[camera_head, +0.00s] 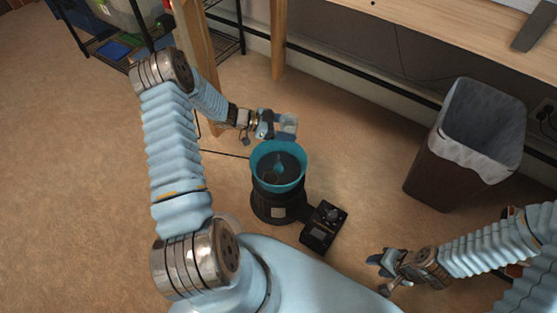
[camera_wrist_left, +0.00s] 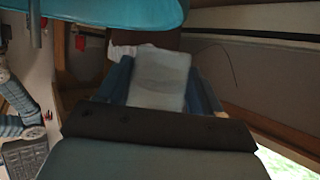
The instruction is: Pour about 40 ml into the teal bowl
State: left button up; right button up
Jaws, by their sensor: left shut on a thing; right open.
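The teal bowl (camera_head: 258,155) rests on top of a round black stand (camera_head: 265,207) in the head view. Its wall also fills the upper left of the left wrist view (camera_wrist_left: 110,14). The bowl's inside looks dark with a lighter teal patch; I cannot tell how much liquid is in it. My left gripper (camera_head: 278,130) is shut on a clear cup (camera_head: 289,122) at the bowl's far rim. The cup shows pale and translucent between the fingers in the left wrist view (camera_wrist_left: 158,80); its tilt and contents are unclear. My right gripper (camera_head: 385,270) is open and empty at lower right.
A black control box (camera_head: 323,226) sits beside the stand, at its lower right. A dark bin (camera_head: 440,180) with a pale liner stands by the wall at right. A wooden table (camera_head: 440,35) and a black shelf (camera_head: 95,45) are behind. Carpet at left is clear.

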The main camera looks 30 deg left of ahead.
aim_at(289, 128)
pick_arm(q)
jog(key=shift+s, duration=0.1)
jog(key=shift+s+r+m+t+b, duration=0.15)
jog(key=shift+s+m+t+b, duration=0.4)
jog(key=shift+b, duration=0.55)
jog(key=b, duration=0.1)
jog(key=s+f+m+t+b, duration=0.1)
jog(key=b, duration=0.1)
jog(key=s+m+t+b, duration=0.1)
jog(key=b, duration=0.1)
jog(key=shift+d+f+m+h, duration=0.2)
jog(key=shift+f+m+h, duration=0.05)
jog(key=shift+h, duration=0.05)
jog(key=shift+s+d+r+m+t+b, duration=0.1)
jog(key=shift+s+r+m+t+b, duration=0.3)
jog(key=shift+s+m+b, duration=0.25)
notch_tip(289, 128, up, 4)
jog(key=m+h, duration=0.1)
jog(key=m+t+h+b, duration=0.1)
jog(key=m, duration=0.1)
jog(key=shift+s+f+t, duration=0.1)
jog(key=shift+f+t, duration=0.05)
jog(key=shift+t, duration=0.1)
jog(key=shift+w+a+m, duration=0.25)
jog(key=shift+w+a, duration=0.05)
jog(key=shift+a, duration=0.05)
